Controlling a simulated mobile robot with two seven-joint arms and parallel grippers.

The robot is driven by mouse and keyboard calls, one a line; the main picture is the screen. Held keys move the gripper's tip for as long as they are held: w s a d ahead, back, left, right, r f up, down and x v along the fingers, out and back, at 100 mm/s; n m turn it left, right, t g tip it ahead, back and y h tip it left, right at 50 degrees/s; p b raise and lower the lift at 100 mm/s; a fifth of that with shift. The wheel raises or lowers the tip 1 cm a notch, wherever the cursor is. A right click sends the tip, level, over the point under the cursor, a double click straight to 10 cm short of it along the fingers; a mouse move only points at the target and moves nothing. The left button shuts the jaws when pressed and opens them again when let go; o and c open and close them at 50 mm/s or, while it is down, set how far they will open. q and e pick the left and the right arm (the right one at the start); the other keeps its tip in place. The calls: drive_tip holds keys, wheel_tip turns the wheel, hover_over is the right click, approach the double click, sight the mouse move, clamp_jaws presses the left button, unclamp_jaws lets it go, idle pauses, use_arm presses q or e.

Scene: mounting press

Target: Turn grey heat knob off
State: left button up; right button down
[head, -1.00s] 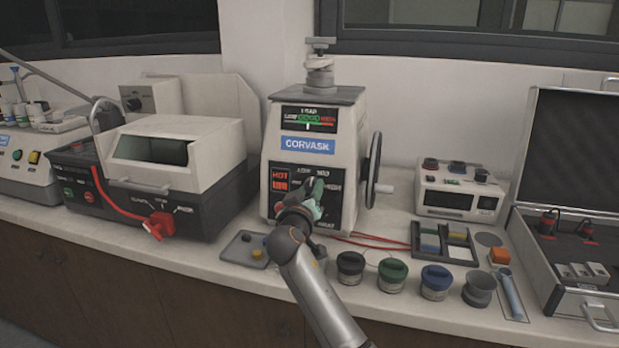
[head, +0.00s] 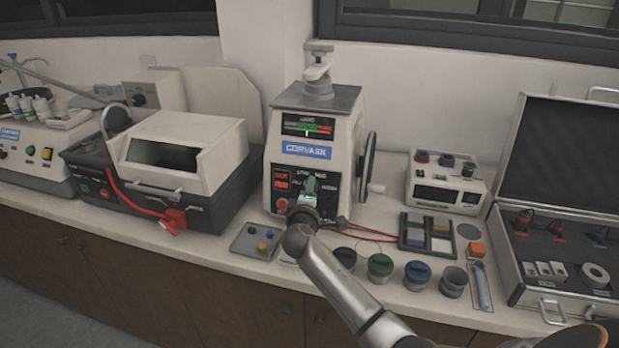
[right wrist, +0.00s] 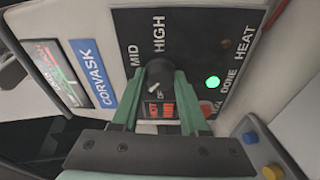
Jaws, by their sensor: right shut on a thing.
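The mounting press (head: 312,110) is a pale upright machine with a blue CORVASK label, standing on the counter. The grey heat knob (right wrist: 158,72) is on its black front panel, with MID and HIGH printed around it and the letters "OF" partly hidden beside it. A pale mark shows on the knob's side near "OF", but I cannot tell its exact setting. My right gripper (right wrist: 160,76) has its green fingers shut on the knob, one on each side. In the head view it (head: 311,190) covers the knob. My left gripper is not in view.
A red HOT display (right wrist: 160,110) and a green light (right wrist: 212,82) are lit. The press handwheel (head: 367,165) is at its right side. A small tray (head: 254,240) and several lidded pots, including a green one (head: 380,266), stand close by. An open case (head: 549,299) is far right.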

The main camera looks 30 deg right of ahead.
use_arm(q)
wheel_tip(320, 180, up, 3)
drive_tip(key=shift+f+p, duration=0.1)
drive_tip(key=shift+p, duration=0.85)
use_arm(e)
drive_tip(key=n, duration=0.3)
drive_tip(key=n+g, duration=0.1)
drive_tip(key=n, duration=0.3)
drive_tip(key=shift+w+r+y, duration=0.1)
drive_tip(key=shift+r+y, duration=0.1)
drive_tip(key=shift+y, duration=0.1)
drive_tip(key=shift+n, duration=0.3)
drive_tip(key=shift+c, duration=2.1)
unclamp_jaws()
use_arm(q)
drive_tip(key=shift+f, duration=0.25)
use_arm(e)
drive_tip(key=v, duration=1.2)
drive_tip(key=shift+a+r, duration=0.2)
drive_tip(key=shift+a, duration=0.05)
drive_tip(key=shift+f, duration=0.1)
